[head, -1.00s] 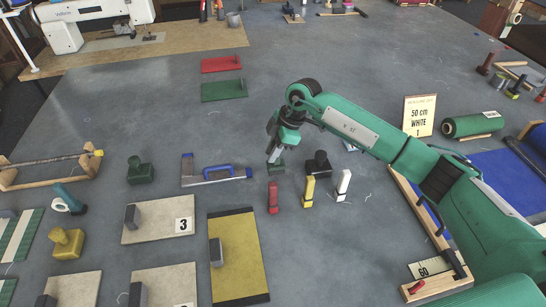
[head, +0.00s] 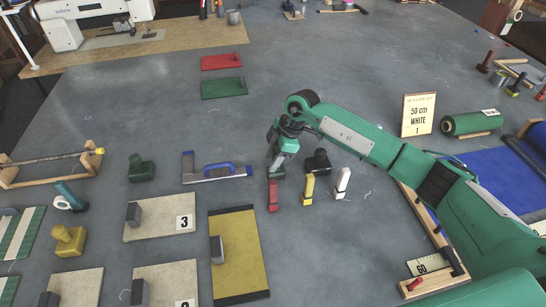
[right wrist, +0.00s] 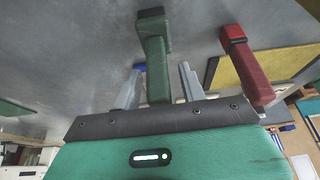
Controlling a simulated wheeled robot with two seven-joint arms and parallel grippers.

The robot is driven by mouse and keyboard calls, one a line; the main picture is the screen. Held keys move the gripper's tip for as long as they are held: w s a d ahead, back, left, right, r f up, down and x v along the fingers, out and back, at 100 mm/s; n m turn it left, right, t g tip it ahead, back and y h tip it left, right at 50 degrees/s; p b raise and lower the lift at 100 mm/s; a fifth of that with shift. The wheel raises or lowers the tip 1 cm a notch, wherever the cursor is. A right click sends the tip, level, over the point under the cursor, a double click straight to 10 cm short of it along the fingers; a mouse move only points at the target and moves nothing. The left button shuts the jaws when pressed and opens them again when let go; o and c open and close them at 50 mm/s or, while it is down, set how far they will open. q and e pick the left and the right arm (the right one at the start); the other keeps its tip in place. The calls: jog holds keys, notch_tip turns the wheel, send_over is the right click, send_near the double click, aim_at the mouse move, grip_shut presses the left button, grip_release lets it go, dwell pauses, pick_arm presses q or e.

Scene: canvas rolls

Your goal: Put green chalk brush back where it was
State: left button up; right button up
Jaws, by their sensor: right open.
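The green chalk brush (right wrist: 155,65) shows in the right wrist view, its handle toward me and a dark pad at its far end. My right gripper (head: 276,170) is open, with one finger on each side of the brush and gaps visible between them. In the head view the brush is largely hidden by the gripper. The red brush (head: 272,196) stands just in front of the gripper, and also shows at the right of the wrist view (right wrist: 246,65). The yellow brush (head: 308,190) and white brush (head: 342,183) stand to its right. My left gripper is not in view.
A black-based block (head: 318,163) stands just right of the gripper. A yellow board (head: 238,265) lies in front. Red (head: 221,62) and green (head: 224,88) mats lie farther back, with clear grey surface around them.

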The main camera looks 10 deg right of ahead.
jog(key=shift+d+r, duration=0.15)
jog(key=shift+r, duration=0.15)
jog(key=b+v, duration=0.3)
jog(key=v, duration=0.8)
jog(key=shift+r, duration=0.25)
jog(key=shift+d, duration=0.1)
